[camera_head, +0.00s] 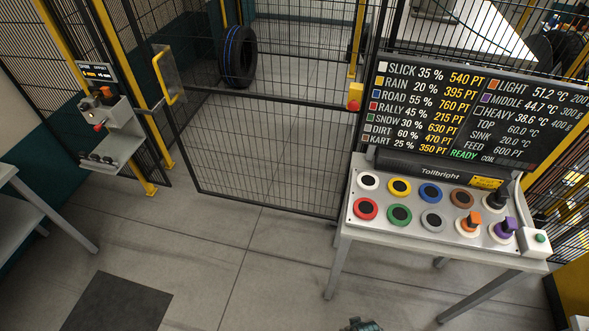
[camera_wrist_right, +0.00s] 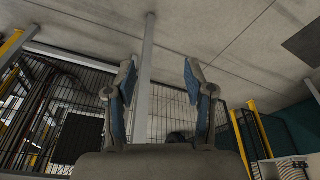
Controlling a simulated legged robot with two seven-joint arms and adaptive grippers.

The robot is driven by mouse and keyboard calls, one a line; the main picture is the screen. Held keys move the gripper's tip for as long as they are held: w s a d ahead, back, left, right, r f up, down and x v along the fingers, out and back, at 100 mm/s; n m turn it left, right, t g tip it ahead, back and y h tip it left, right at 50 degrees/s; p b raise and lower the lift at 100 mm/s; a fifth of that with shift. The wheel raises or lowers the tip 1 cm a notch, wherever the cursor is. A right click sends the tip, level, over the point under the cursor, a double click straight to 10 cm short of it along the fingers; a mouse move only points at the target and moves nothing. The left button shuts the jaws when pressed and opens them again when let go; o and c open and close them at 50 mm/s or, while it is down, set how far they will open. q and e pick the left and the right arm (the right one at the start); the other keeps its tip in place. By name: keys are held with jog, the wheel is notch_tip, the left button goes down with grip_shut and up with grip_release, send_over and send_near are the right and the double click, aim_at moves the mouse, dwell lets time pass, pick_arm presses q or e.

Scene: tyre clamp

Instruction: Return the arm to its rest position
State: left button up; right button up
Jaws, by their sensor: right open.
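My right gripper (camera_wrist_right: 159,78) is in the right wrist view. Its two fingers with blue pads stand wide apart. Nothing is held between them. A grey post shows behind the gap, beyond the fingertips. In the head view only a small grey-teal piece of my own hardware (camera_head: 361,325) shows at the bottom edge; I cannot tell which arm it belongs to. My left gripper is not in view.
A button panel (camera_head: 400,228) on a table stands at the right, with a lit price board (camera_head: 470,112) behind it. A mesh fence (camera_head: 270,150) encloses a tyre (camera_head: 237,57). A control post (camera_head: 115,130) is at left. A dark mat (camera_head: 117,303) lies on open floor.

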jog(key=s+d+f+g, duration=0.1)
jog(key=s+f, duration=0.3)
jog(key=f, duration=0.6)
jog(key=s+f, duration=0.5)
jog(key=f, duration=0.4)
jog(key=s+d+f, duration=0.2)
jog(key=s+f, duration=0.5)
jog(key=s, duration=0.4)
jog(key=shift+s+d+f+g, duration=0.25)
jog(key=shift+s+f+g, duration=0.05)
jog(key=shift+g, duration=0.1)
dwell(0.7)
